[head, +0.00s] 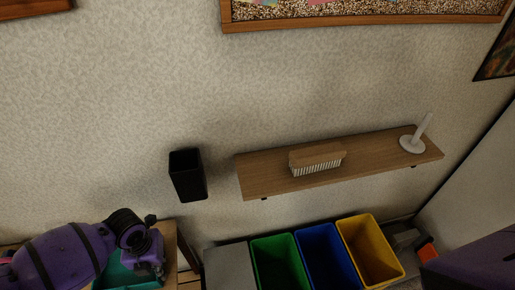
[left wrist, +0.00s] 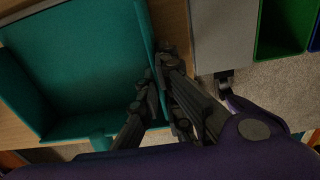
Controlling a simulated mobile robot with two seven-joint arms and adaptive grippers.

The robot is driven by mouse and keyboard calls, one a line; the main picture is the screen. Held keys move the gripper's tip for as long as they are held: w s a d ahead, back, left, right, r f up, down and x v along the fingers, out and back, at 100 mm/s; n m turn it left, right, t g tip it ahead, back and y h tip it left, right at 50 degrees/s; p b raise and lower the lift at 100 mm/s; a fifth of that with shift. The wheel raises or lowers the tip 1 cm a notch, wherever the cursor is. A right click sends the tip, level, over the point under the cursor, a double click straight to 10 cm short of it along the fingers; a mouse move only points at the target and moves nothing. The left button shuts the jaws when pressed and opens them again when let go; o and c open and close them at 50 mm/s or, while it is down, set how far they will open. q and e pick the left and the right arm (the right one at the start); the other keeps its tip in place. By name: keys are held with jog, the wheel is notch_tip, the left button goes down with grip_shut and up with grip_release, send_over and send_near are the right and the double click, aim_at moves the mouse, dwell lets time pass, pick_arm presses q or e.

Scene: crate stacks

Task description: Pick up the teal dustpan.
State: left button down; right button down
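The teal dustpan (left wrist: 75,62) fills the left of the left wrist view, lying on a wooden surface. In the head view, part of it (head: 122,274) shows under my purple left arm. In the left wrist view, my left gripper (left wrist: 158,75) is at the dustpan's right side wall. One dark finger is on the pan's inner side and the other on its outer side. The gap between them is small, and I cannot tell whether they press on the wall. A teal stub shows at the pan's lower edge, partly hidden by my arm. My right gripper is not in view.
Green (head: 276,262), blue (head: 326,256) and yellow (head: 369,250) bins stand right of a grey box (head: 230,268). A wall shelf (head: 260,179) holds a brush (head: 317,158) and a white upright holder (head: 413,143). A black bin-like container (head: 187,174) hangs on the wall.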

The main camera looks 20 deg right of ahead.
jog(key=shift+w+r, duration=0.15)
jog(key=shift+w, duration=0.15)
